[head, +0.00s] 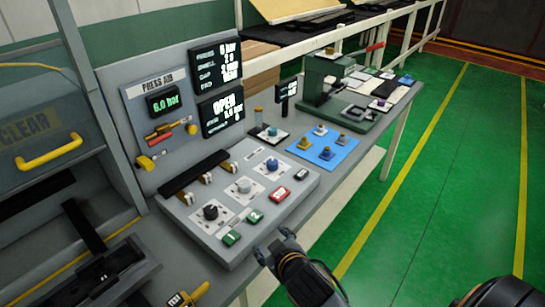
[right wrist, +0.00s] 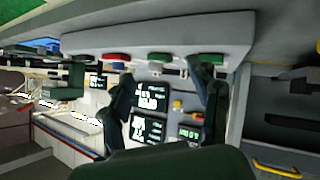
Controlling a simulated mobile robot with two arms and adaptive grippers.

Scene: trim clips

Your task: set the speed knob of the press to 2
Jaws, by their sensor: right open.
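The press's grey control box (head: 285,205) carries a black knob (head: 211,212), a light grey knob (head: 243,185) and a blue knob (head: 271,164), each on a white dial plate. The labels are too small to read, so I cannot tell which is the speed knob or its setting. My right gripper (head: 274,247) is open and empty beside the box's front edge, apart from the knobs. My left gripper is not in view.
Green buttons (head: 231,239) and a red button (head: 281,194) line the box's front. Displays (head: 221,114) stand behind it. A blue mat (head: 324,152) with small knobs and a green press (head: 319,78) stand farther along the bench. The green floor (head: 450,190) is clear.

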